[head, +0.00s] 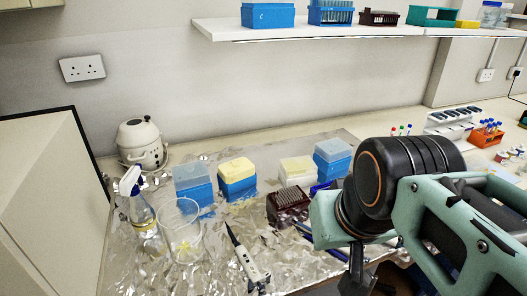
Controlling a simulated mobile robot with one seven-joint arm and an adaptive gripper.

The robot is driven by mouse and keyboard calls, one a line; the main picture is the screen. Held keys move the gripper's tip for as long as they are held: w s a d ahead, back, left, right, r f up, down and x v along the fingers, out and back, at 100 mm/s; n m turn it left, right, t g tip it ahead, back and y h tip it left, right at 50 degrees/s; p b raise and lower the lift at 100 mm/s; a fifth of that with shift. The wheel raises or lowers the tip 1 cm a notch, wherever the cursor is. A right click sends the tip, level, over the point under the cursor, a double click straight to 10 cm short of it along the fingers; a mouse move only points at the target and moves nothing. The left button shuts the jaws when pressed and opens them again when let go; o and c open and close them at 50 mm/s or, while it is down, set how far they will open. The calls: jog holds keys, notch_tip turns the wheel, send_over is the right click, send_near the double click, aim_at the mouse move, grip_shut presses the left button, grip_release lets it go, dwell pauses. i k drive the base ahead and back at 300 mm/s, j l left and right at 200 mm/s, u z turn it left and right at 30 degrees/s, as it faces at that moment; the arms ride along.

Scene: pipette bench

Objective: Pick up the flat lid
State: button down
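I cannot single out a flat lid for certain. Several tip boxes stand on the foil: a blue box with a translucent lid (192,174), a blue box with a pale yellow top (237,168), a cream box (297,170) and a blue box with a pale lid (333,150). A small dark blue piece (322,187) shows beside a dark brown rack (288,199), partly hidden by my arm. My gripper (358,280) is black and hangs below my wrist at the bottom edge, partly cut off. Its fingertips are not clear, so its opening cannot be told.
A spray bottle (143,215), a clear beaker (180,238) and a pipette (245,258) are at the left and front. A white pot-like device (141,145) stands behind. An orange tube rack (486,134) is at right. A shelf (300,30) hangs above.

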aim_at(473, 162)
jog(key=l+u, duration=0.5)
jog(key=l, duration=0.3)
jog(key=l+u, duration=0.5)
jog(key=l, duration=0.3)
jog(key=z, duration=2.25)
jog(key=l+u, duration=0.1)
jog(key=u, duration=0.65)
